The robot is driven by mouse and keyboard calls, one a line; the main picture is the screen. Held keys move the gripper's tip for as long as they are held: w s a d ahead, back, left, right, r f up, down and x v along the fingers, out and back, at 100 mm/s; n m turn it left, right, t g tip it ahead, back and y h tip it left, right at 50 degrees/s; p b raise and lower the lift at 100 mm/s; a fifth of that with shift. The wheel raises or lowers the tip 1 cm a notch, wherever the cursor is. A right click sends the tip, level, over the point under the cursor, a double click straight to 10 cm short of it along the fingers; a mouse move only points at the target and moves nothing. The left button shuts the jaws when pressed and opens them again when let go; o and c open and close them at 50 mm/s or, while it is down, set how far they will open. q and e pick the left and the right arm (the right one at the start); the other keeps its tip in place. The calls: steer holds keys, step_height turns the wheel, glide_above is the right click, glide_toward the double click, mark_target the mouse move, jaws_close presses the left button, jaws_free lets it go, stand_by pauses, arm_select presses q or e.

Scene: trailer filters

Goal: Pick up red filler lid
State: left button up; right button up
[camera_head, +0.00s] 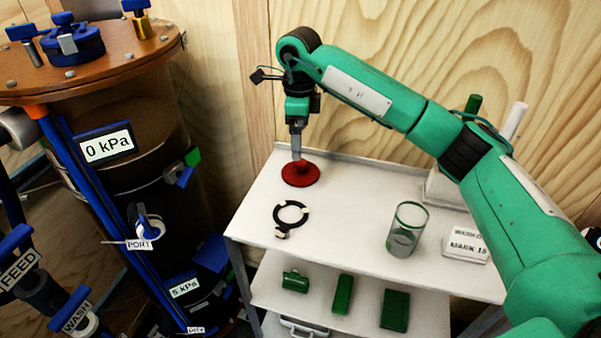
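The red filler lid (301,176) is a round red disc with a raised middle. It lies on the white top shelf of the cart, near its back left corner. My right gripper (297,156) points straight down over the lid's centre, with its fingertips at the lid's raised middle. The fingers look close together, but I cannot tell whether they grip the lid. The lid appears to rest on the shelf. My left gripper is not in view.
The white cart (346,224) also holds a black ring (291,215), a glass beaker (406,229) and a labelled white block (466,244). Green items (343,294) lie on the lower shelf. A brown vessel (112,150) with blue fittings stands at left. A wooden wall is behind.

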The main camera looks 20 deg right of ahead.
mark_target(300, 164)
step_height(300, 164, down, 10)
steer(key=shift+r, duration=0.15)
steer(key=c, duration=0.8)
steer(key=shift+r, duration=0.15)
